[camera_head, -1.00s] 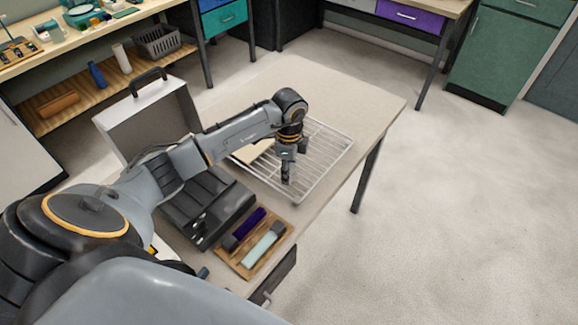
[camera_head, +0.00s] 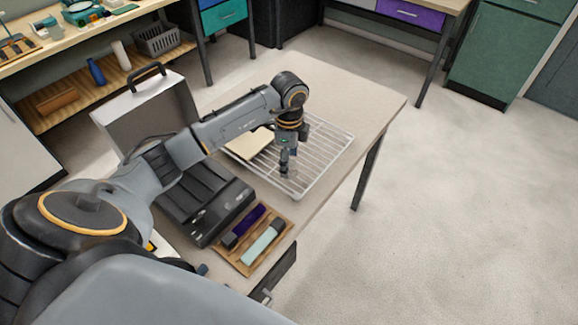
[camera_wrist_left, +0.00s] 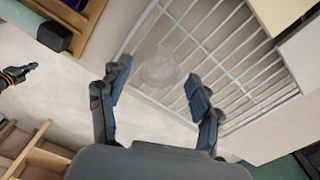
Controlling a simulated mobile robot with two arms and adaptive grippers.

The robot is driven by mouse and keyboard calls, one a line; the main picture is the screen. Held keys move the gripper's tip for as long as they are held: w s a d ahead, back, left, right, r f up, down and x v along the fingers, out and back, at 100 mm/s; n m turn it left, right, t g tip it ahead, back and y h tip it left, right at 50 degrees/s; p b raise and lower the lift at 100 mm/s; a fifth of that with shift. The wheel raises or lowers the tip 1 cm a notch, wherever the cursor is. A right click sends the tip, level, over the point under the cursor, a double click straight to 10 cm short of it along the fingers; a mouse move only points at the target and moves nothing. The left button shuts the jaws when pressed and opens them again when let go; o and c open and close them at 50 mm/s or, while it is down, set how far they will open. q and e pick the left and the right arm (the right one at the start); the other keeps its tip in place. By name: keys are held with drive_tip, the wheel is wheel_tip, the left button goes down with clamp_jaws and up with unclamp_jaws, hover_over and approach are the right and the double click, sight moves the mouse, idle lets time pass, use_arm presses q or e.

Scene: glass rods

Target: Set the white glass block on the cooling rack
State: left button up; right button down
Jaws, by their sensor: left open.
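The cooling rack (camera_head: 322,160) is a wire grid on the table. In the left wrist view, the rack (camera_wrist_left: 225,60) fills the upper middle. A pale, translucent rounded piece (camera_wrist_left: 160,68) shows at the rack's near edge, perhaps the white glass block; its full shape is unclear. My left gripper (camera_head: 287,165) is low over the rack's near side. In the left wrist view, my left gripper (camera_wrist_left: 157,88) is open, its fingers apart to either side of the translucent piece, with no visible grip on it.
A cream slab (camera_head: 250,143) lies on the rack's left part. A wooden tray (camera_head: 243,265) holds a purple rod (camera_head: 248,220) and a pale green rod (camera_head: 262,243). A black case (camera_head: 208,205) and a handled box (camera_head: 150,115) stand left. The table's far right (camera_head: 365,95) is clear.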

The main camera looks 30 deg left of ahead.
use_arm(q)
wheel_tip(320, 180, up, 9)
drive_tip(key=b, duration=0.2)
idle(0.6)
